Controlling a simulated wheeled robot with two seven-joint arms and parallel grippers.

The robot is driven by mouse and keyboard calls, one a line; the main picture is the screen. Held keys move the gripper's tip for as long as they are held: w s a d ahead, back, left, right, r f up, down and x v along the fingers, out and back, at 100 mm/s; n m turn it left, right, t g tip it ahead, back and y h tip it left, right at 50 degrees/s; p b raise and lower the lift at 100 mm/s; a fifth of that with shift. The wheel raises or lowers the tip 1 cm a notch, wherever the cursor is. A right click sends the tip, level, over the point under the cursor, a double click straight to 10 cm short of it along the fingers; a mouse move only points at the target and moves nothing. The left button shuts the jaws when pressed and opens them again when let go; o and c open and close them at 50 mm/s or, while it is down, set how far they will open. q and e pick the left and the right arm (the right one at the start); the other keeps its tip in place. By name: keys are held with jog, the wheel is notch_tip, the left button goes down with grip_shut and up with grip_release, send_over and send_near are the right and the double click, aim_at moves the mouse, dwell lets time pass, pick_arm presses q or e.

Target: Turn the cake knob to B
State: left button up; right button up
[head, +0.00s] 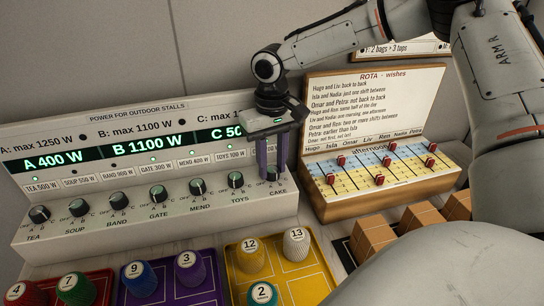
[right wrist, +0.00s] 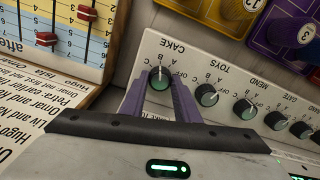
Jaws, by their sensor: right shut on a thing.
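The cake knob (head: 273,173) is a dark knob with a greenish face at the right end of the power panel's knob row. My right gripper (head: 272,178) reaches down to it with two purple fingers, one on each side of it, shut on it. In the right wrist view the cake knob (right wrist: 159,79) sits between the fingertips. Its white mark points towards the CAKE label; I cannot tell surely which letter it meets. The displays read A 400 W and B 1100 W; the C display (head: 227,132) is partly hidden by my gripper. My left gripper is not in view.
The toys knob (head: 236,180) stands close beside the cake knob, with more knobs further left. The rota board (head: 380,185) with red sliders stands to the right. Colored trays with numbered pegs (head: 251,262) and wooden blocks (head: 375,237) lie in front.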

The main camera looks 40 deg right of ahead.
aim_at(272, 169)
jog(key=o, duration=1)
jog(key=shift+o, duration=0.2)
notch_tip(272, 169, up, 10)
jog(key=shift+r, duration=0.2)
